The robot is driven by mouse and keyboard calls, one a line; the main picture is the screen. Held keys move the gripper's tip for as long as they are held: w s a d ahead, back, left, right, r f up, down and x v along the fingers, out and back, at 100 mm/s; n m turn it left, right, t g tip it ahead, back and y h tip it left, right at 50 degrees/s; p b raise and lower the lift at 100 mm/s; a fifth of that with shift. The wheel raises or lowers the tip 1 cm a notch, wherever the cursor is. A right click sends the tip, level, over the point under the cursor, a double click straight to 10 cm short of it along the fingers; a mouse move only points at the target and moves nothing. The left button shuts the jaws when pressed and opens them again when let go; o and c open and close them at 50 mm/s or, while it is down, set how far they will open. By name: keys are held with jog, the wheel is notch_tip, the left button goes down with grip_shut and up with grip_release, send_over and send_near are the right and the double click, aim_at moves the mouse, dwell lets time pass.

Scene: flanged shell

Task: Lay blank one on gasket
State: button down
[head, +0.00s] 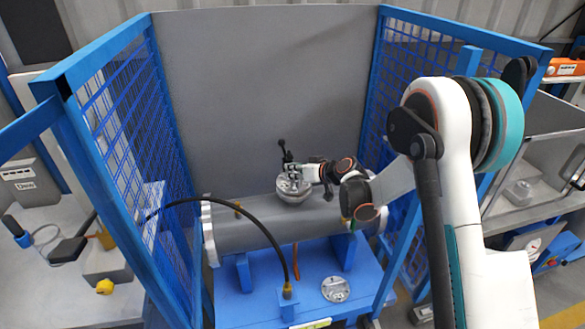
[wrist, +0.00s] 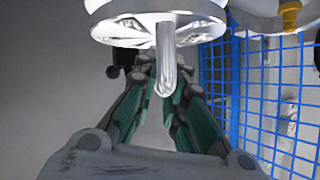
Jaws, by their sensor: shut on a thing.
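My gripper (head: 309,171) is at the top of the grey horizontal shell (head: 245,233), above its round upper port. In the wrist view my gripper (wrist: 160,85) is shut on the upright bar handle (wrist: 167,58) of a pale metal disc, the blank (wrist: 125,33). The wrist picture seems upside down, with the blank at its top edge. In the head view the blank (head: 293,186) is over the port, level as far as I can see. I cannot tell whether it touches the port. The gasket cannot be made out under it.
A second metal disc (head: 336,289) lies on the blue stand (head: 235,304) in front of the shell. A black hose (head: 250,220) arches over the shell's left part. Blue mesh panels (head: 125,115) flank the shell, with a grey wall (head: 265,80) behind.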

jog(key=shift+f, duration=0.1)
jog(key=c, duration=1.7)
grip_release()
jog(key=shift+o, duration=0.2)
jog(key=shift+s+d, duration=0.15)
jog(key=s+d+r+m+g+h+p, duration=0.1)
jog(key=s+d+r+h, duration=0.1)
jog(key=s+d+r, duration=0.65)
jog(key=s+d+r+m+h+p, duration=0.2)
jog(key=s+d+r, duration=0.3)
jog(key=s+r, duration=0.6)
jog(key=s+d+m+h, duration=0.1)
jog(key=s+d, duration=0.3)
jog(key=s, duration=0.8)
jog(key=s+d+m+h, duration=0.2)
jog(key=s+d+h, duration=0.2)
jog(key=s, duration=0.8)
jog(key=shift+s+d+f, duration=0.15)
jog(key=shift+d+f, duration=0.25)
jog(key=shift+d, duration=0.3)
